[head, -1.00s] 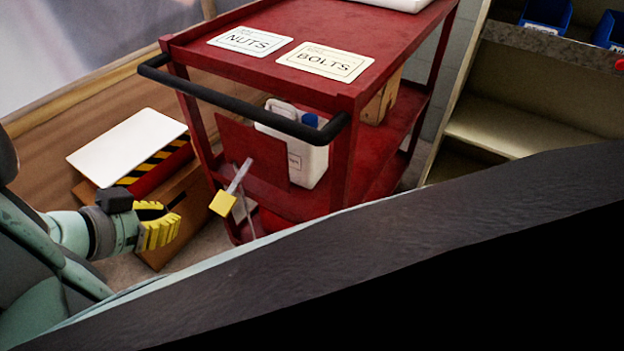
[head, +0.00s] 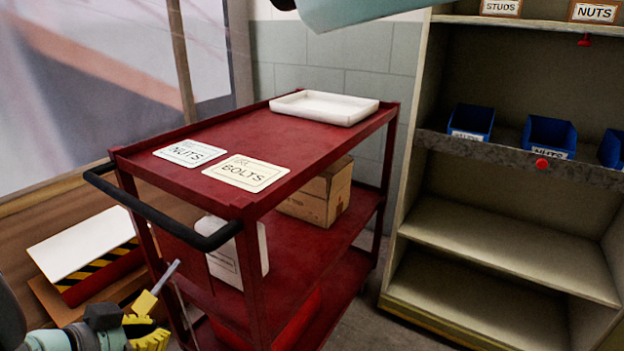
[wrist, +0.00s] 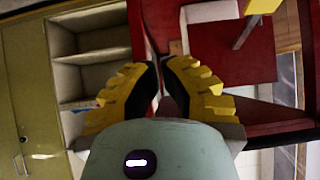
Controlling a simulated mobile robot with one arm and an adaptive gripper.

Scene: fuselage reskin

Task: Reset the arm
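My gripper (head: 160,334) is at the bottom left of the head view, low beside the red cart (head: 215,224), and partly cut off by the frame edge. In the wrist view, its two ridged yellow fingers with black inner pads (wrist: 159,68) stand a little apart, with nothing seen between them. A yellow block on a thin grey rod (head: 146,302) is close by the fingers in the head view. The block also shows at the top right of the wrist view (wrist: 261,6), apart from the fingers. Most of my arm is out of view.
The cart holds NUTS (head: 190,152) and BOLTS (head: 246,172) cards, a white tray (head: 324,107), a white container (head: 226,264) and a cardboard box (head: 322,196). Shelves (head: 505,245) with blue bins (head: 549,134) stand right. A white-topped striped box (head: 95,265) is left. Floor shows between cart and shelves.

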